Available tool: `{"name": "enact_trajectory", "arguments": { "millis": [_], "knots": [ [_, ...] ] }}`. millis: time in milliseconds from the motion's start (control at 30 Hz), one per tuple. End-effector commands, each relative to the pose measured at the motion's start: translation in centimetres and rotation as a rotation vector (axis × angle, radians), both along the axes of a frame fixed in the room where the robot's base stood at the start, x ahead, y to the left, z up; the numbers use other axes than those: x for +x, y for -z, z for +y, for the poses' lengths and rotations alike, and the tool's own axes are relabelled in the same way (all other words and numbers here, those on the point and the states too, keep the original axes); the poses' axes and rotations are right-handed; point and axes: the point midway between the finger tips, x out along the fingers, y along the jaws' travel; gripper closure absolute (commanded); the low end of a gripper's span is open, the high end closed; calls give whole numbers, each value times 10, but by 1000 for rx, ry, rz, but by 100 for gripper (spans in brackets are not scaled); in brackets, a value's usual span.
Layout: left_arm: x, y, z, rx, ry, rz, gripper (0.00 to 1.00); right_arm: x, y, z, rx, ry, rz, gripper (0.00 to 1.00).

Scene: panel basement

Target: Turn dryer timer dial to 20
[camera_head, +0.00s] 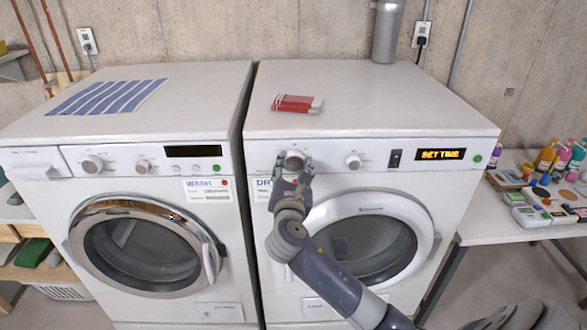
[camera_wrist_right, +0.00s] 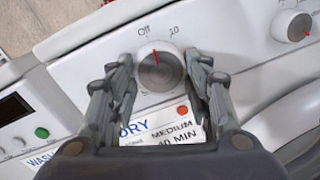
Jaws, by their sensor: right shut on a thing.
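The dryer (camera_head: 375,115) is the right-hand machine. Its timer dial (camera_head: 294,161) is the left knob on its panel. In the right wrist view the round grey dial (camera_wrist_right: 160,70) has a red pointer line aimed up, close to the "Off" mark; a "10" mark is to the right of it. Other marks are hidden by the fingers. My right gripper (camera_wrist_right: 160,80) is shut on the dial, one finger on each side. The display (camera_head: 440,154) reads "SET TIME". A card (camera_wrist_right: 165,130) below the dial reads "DRY", "MEDIUM", "40 MIN". My left gripper is not in view.
A second knob (camera_head: 354,160) and a dark switch (camera_head: 395,159) are right of the timer dial. The washer (camera_head: 195,105) stands close on the left. A red and white packet (camera_head: 297,103) lies on the dryer top. A table (camera_head: 500,222) with paints is on the right.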

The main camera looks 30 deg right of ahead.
Motion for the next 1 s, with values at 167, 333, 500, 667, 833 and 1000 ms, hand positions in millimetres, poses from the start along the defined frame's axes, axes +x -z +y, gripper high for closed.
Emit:
{"name": "enact_trajectory", "arguments": {
  "millis": [167,333,500,667,833,1000],
  "knots": [
    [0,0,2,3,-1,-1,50,0,-1,0,122,1,-74,78],
    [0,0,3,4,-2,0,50,0,-2,1,259,2,-160,78],
    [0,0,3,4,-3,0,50,0,-3,1,397,1,-245,78],
    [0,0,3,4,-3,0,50,1,-4,1,527,1,-325,78],
    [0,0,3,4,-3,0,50,1,-5,1,664,2,-409,78],
    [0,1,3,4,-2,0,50,1,-6,1,803,1,-495,78]
  ]
}}
